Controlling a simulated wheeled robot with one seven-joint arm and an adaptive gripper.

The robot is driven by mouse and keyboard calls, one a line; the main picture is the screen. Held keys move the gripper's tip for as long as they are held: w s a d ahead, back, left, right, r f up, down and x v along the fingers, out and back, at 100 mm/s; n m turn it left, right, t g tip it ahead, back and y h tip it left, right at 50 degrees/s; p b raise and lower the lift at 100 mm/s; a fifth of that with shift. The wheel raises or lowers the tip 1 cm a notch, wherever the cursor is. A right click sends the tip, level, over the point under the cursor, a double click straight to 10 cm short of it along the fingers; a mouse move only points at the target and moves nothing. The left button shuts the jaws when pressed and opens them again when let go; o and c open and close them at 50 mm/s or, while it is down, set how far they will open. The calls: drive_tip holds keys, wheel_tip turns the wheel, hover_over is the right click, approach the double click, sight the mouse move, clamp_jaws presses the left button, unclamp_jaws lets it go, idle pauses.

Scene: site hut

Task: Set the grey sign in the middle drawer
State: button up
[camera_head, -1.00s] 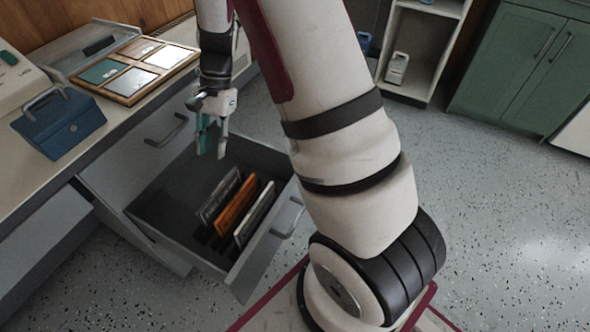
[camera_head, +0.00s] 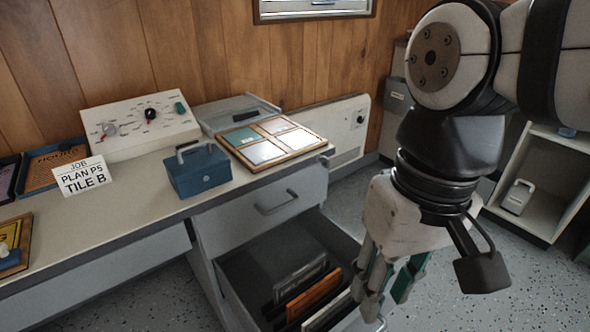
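A grey sign-like panel (camera_head: 300,273) stands on edge in the open drawer (camera_head: 222,293), at the back of a row with an orange panel (camera_head: 314,297) and a pale panel (camera_head: 326,314). The open drawer is below a closed drawer (camera_head: 262,205); what lies under it is out of view, so I cannot tell whether it is the middle one. My gripper (camera_head: 388,285) points down at the drawer's right side, in front of it in the picture. Its green-padded fingers are apart, with nothing seen between them.
On the counter stand a blue box (camera_head: 199,171), a frame of four tiles (camera_head: 268,142), a control panel (camera_head: 140,122) and a card (camera_head: 80,176) reading "JOB PLAN P5 TILE B". Signs in trays (camera_head: 52,165) lie at left.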

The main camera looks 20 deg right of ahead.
drive_tip(key=s, duration=0.2)
drive_tip(key=s+d+n+h, duration=0.1)
drive_tip(key=shift+s+f, duration=0.25)
idle(0.5)
wheel_tip(320, 180, up, 30)
drive_tip(key=t+p, duration=0.4)
drive_tip(key=p, duration=2.4)
drive_tip(key=shift+d, duration=0.25)
